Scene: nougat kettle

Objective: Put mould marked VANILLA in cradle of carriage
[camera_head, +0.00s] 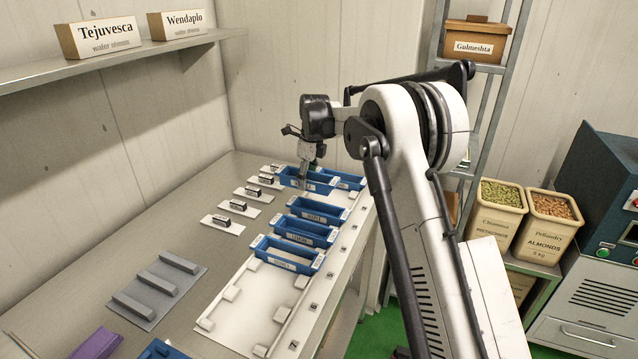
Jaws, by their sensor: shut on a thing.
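My gripper (305,172) is at the far end of the bench, pointing down and shut on a blue mould (322,187). The arm partly hides this mould, and its label is too small to read surely. It looks level, just above or on the white rack; I cannot tell which. Nearer stand blue moulds, one seeming marked MAPLE (318,206), one LEMON (305,228), and one with an unclear label (288,250). Another blue mould (349,180) shows behind the held one. I cannot identify the carriage or its cradle surely.
The white rack (245,308) has free numbered places at its near end. A grey plate with raised bars (160,285) lies on the metal bench (110,255). Small white plates with black tags (222,222) line the rack's left. Purple (95,345) and blue (162,349) pieces are cut off below.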

